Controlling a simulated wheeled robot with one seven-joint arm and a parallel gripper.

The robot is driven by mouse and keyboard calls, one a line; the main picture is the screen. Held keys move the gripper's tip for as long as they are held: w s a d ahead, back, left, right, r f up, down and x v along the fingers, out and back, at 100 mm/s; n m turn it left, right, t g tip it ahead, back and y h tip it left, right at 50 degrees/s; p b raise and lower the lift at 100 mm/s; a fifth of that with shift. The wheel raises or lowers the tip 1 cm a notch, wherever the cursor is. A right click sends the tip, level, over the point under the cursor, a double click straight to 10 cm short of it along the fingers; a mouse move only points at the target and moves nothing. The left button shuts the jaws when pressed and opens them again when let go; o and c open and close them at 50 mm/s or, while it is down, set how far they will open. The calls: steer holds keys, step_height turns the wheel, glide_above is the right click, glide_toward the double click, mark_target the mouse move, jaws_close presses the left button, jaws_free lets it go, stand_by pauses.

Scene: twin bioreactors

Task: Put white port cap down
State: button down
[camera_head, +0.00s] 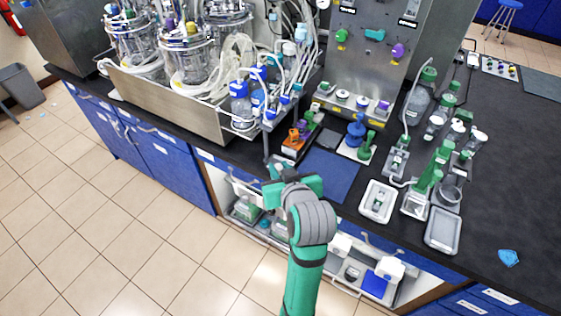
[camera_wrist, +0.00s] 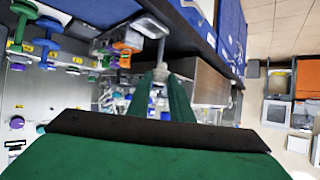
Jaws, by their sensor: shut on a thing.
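My gripper (camera_head: 272,168) is over the front edge of the black bench, at the left end of the blue mat (camera_head: 332,174). In the wrist view its green fingers (camera_wrist: 160,76) come together on a small pale thing (camera_wrist: 160,73), which seems to be the white port cap. The fingers hide most of it. In the head view the held thing cannot be made out. A ledge (camera_head: 352,113) below the steel panel carries several small caps, one of them white (camera_head: 342,95).
An orange-and-black holder (camera_head: 292,147) stands just behind my gripper. The steel tray (camera_head: 165,105) with the bioreactors (camera_head: 188,55) is to the left. Blue and green stands (camera_head: 356,132), a white tray (camera_head: 377,202) and a grey tray (camera_head: 442,231) are to the right. The blue mat looks bare.

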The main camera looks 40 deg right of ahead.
steer(key=shift+s+a+r, duration=0.25)
steer(key=shift+s+a, duration=0.2)
steer(key=shift+s, duration=0.05)
steer(key=w+a+f+n+y, duration=0.1)
steer(key=w+a+f, duration=0.2)
steer(key=a+f, duration=0.35)
steer(key=w+a+f+n+y, duration=0.1)
steer(key=w+a+f, duration=0.25)
steer(key=f, duration=0.55)
steer(key=w+a+f+y, duration=0.1)
steer(key=w+a+f, duration=0.3)
steer(key=f, duration=0.4)
steer(key=s+a+f+n+y, duration=0.1)
steer(key=s+a+f, duration=0.2)
steer(key=a+f, duration=0.4)
steer(key=s+a+f+n+t, duration=0.1)
steer(key=s+a+f, duration=0.2)
steer(key=a+f, duration=0.5)
step_height(320, 180, down, 8)
steer(key=shift+s+a+r+y, duration=0.2)
steer(key=shift+s+y, duration=0.1)
steer(key=shift+y, duration=0.1)
